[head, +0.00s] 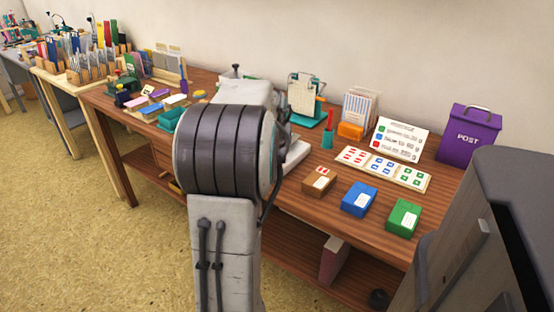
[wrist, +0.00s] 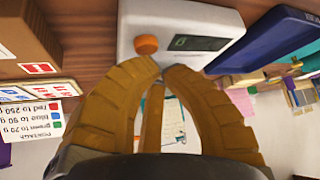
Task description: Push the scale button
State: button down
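The white scale (wrist: 190,15) fills the top middle of the wrist view. Its round orange button (wrist: 147,45) sits left of a dark display (wrist: 200,43). My gripper (wrist: 164,66) has tan curved fingers that converge just below the button and display, with nothing seen between the tips. The tips look close to the scale's edge; whether they touch it cannot be told. In the head view, only part of the scale (head: 296,152) shows beside my arm, which hides the button and my gripper.
A brown parcel (head: 318,181), blue parcel (head: 359,199) and green parcel (head: 403,217) stand along the front of the wooden table. Stamp sheets (head: 384,169), a price sign (head: 400,138) and a purple post box (head: 468,133) stand behind. A blue object (wrist: 268,40) lies right of the scale.

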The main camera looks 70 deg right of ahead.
jog(key=shift+r, duration=0.1)
jog(key=shift+r+p, duration=2.5)
jog(key=shift+r, duration=0.45)
jog(key=w+a+r+n+t+y+p, duration=0.1)
jog(key=w+a+r+n+p, duration=0.15)
jog(key=w+a, duration=0.4)
jog(key=w+a+r+n+t+y+p, duration=0.15)
jog(key=w+a+r+p, duration=0.25)
jog(key=a, duration=0.5)
jog(key=w+a+r+n+y+p, duration=0.1)
jog(key=w+a+r+n+p, duration=0.15)
jog(key=w+a+r, duration=0.4)
jog(key=s+a+n+y+p, duration=0.2)
jog(key=a+n+p, duration=0.3)
jog(key=a, duration=1)
jog(key=s+a+r+n+y+p, duration=0.1)
jog(key=s+a+n+p, duration=0.1)
jog(key=a, duration=0.4)
jog(key=s+a+r+n+p, duration=0.1)
jog(key=s+a+n+p, duration=0.1)
jog(key=s+a+p, duration=0.3)
jog(key=shift+s+a+r+g+y, duration=0.4)
jog(key=shift+s+a, duration=0.25)
jog(key=shift+a, duration=0.15)
